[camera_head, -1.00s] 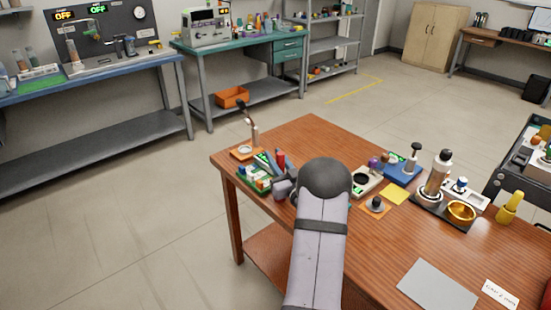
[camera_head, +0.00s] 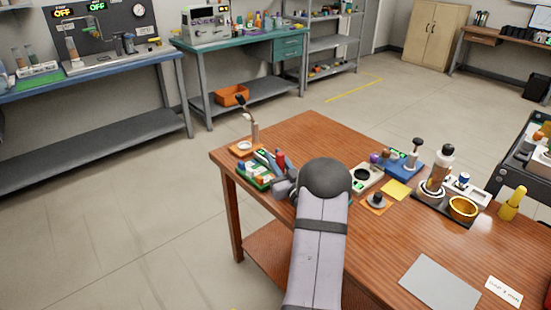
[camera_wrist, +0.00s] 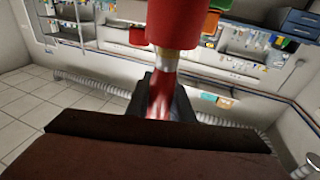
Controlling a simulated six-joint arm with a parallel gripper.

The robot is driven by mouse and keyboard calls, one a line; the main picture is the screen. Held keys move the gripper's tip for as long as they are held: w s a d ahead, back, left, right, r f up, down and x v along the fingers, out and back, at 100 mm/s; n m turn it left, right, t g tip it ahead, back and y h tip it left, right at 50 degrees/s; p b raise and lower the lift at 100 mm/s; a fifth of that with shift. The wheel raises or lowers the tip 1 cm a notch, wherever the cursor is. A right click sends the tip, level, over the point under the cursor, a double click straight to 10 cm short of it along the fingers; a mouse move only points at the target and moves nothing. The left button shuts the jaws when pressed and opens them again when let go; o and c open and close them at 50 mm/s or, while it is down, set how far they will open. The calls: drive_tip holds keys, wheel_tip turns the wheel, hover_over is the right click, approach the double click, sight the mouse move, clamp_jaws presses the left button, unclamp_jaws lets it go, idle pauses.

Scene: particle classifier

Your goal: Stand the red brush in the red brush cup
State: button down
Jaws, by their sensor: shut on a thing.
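The red brush (camera_wrist: 185,20) rises upright in the wrist view, with a wide red upper part, a pale metal band and a narrower red part below. My gripper (camera_wrist: 162,100) is shut around that lower part, its dark fingers on both sides. In the head view the brush's red part (camera_head: 280,158) shows just above my gripper (camera_head: 281,186), beside a green tray (camera_head: 250,183). My arm hides much of the gripper and the brush's lower end. I cannot pick out the red brush cup with certainty; a cut-off red thing (camera_head: 547,294) shows at the right edge.
The wooden table (camera_head: 390,235) holds several tools. The green tray with small coloured items is close to the gripper. A round-topped device (camera_head: 364,178), a blue base (camera_head: 405,170) and a gold bowl (camera_head: 462,208) stand to the right. A grey sheet (camera_head: 440,284) lies in front.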

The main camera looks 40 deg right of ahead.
idle(0.3)
drive_tip(key=shift+r+p, duration=0.5)
drive_tip(key=shift+r, duration=0.2)
drive_tip(key=shift+b, duration=0.45)
idle(1.6)
drive_tip(key=shift+f+b, duration=0.7)
drive_tip(key=shift+f, duration=0.15)
drive_tip(key=c, duration=1.5)
unclamp_jaws()
drive_tip(key=shift+r, duration=0.15)
